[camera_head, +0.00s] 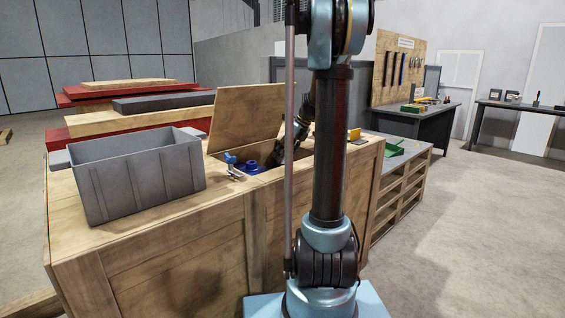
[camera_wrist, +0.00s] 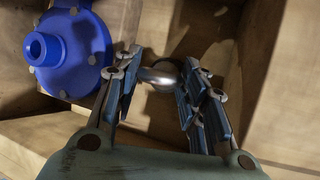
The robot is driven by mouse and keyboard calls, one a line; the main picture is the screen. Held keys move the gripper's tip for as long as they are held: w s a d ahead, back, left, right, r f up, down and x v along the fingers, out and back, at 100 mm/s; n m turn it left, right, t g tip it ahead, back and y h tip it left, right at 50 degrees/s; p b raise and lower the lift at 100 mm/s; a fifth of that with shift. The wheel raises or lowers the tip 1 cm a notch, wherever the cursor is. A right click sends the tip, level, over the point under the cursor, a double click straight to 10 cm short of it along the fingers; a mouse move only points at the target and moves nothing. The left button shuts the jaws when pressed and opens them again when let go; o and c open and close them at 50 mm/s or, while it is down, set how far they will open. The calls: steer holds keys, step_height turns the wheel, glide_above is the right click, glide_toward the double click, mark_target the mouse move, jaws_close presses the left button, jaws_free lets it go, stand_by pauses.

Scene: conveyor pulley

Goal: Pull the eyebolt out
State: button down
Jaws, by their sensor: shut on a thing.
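The eyebolt (camera_wrist: 160,77) shows as a shiny rounded metal piece between the two fingers of my gripper (camera_wrist: 161,66) in the wrist view. The gripper is shut on it, with one finger on each side. The lower part of the eyebolt, and whether it is seated in something, cannot be seen. In the head view my gripper (camera_head: 277,157) reaches down into an open wooden crate (camera_head: 180,225), and the eyebolt is hidden there. A blue flanged part (camera_wrist: 70,50) with bolt heads lies left of the gripper in the wrist view; it also shows in the head view (camera_head: 249,167).
A grey bin (camera_head: 140,178) stands on the crate top at left. A raised wooden lid (camera_head: 246,115) stands behind the opening. A blue-handled clamp (camera_head: 232,164) sits at its edge. Crate walls are close around the gripper.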

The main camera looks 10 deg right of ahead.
steer(key=shift+r, duration=0.7)
stand_by(0.6)
steer(key=shift+r, duration=4)
